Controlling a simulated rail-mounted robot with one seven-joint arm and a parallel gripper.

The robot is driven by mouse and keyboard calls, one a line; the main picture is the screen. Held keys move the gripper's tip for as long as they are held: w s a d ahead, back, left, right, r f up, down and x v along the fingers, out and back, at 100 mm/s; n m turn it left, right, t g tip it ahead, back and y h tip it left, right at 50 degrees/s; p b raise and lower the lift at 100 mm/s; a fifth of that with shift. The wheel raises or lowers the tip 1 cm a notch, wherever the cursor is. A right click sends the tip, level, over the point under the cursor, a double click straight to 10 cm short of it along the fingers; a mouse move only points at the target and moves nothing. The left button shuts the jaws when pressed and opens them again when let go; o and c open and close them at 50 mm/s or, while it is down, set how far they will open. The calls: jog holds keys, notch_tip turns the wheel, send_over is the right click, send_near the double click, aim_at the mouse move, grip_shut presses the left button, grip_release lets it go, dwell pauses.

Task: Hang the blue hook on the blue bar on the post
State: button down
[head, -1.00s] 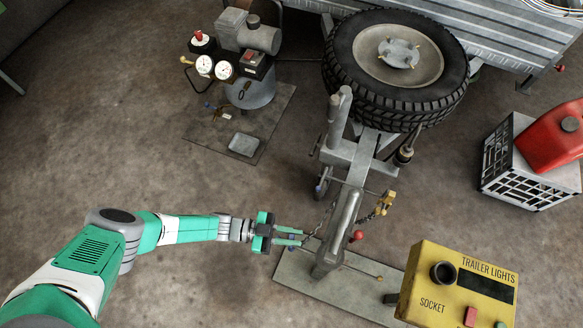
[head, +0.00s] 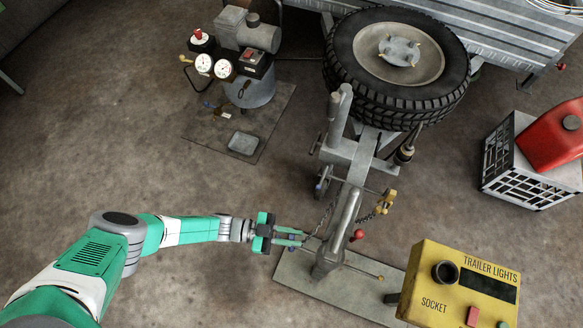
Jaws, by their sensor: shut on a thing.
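My gripper (head: 304,239) is in the head view, just left of the grey post (head: 327,258). Its green fingers are shut on the end of a chain (head: 326,216), where the blue hook is; the hook is too small and covered to make out. A small blue spot (head: 291,248) shows at the lower finger, probably the blue bar's tip; I cannot tell whether hook and bar touch. The post also carries a bar with a red knob (head: 358,235) and one with a yellow tip (head: 380,278).
The trailer's grey coupling (head: 346,215) stands over the base plate (head: 300,280), close to my fingers. A yellow hook (head: 388,202) hangs on a second chain to the right. A yellow trailer-lights box (head: 425,280) stands front right.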

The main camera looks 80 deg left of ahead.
jog(key=shift+f, duration=1.25)
jog(key=c, duration=0.8)
grip_release()
jog(key=shift+o, duration=0.2)
notch_tip(320, 180, up, 9)
jog(key=p, duration=0.7)
